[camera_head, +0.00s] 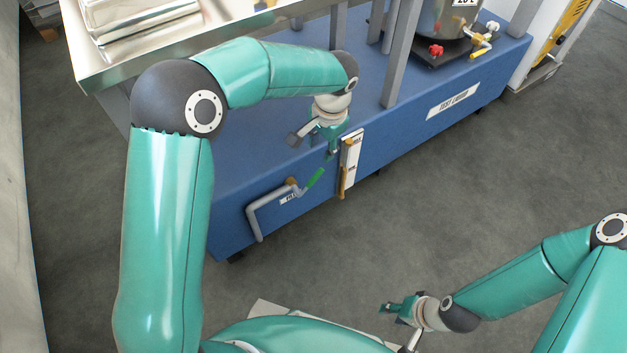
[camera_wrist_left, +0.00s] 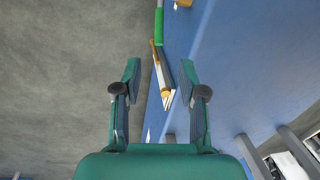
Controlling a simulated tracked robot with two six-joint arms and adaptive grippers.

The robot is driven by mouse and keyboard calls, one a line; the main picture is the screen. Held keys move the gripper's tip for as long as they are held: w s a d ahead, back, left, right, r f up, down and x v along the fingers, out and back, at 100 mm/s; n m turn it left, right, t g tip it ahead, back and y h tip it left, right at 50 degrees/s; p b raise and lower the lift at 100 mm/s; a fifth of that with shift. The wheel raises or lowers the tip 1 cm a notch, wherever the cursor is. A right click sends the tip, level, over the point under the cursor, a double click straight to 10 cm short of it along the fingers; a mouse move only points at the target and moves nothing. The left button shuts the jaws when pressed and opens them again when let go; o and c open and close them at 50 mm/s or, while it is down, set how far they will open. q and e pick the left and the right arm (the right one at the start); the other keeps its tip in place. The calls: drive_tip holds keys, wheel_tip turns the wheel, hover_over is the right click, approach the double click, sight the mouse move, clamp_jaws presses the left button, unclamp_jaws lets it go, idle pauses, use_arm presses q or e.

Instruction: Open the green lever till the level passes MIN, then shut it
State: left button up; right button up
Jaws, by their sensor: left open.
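The green lever (camera_head: 316,178) sits on a brass valve (camera_head: 292,184) on the front of the blue skid and slants up to the right. It also shows at the top of the left wrist view (camera_wrist_left: 159,25). A white level gauge plate (camera_head: 352,150) with brass fittings stands right of the lever; its level and marks are too small to read. My left gripper (camera_head: 333,152) is open, above the lever and beside the gauge, holding nothing. In the left wrist view its fingers (camera_wrist_left: 160,82) are apart, with the gauge beyond them. My right gripper (camera_head: 388,308) is low, away from the skid.
The blue skid (camera_head: 420,120) carries grey posts and a steel vessel (camera_head: 445,18) with red and yellow valve handles. A bent grey pipe (camera_head: 254,215) runs left from the lever's valve. A metal table (camera_head: 105,75) stands upper left. The floor in front is clear.

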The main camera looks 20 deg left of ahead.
sight(316, 175)
use_arm(q)
drive_tip(key=f+b, duration=0.1)
drive_tip(key=f, duration=0.4)
drive_tip(key=a+f+b, duration=0.1)
drive_tip(key=f+b, duration=0.1)
drive_tip(key=f, duration=0.3)
drive_tip(key=w+f+b, duration=0.1)
drive_tip(key=f+b, duration=0.1)
drive_tip(key=f, duration=0.3)
drive_tip(key=shift+a+f, duration=0.1)
drive_tip(key=shift+a, duration=0.3)
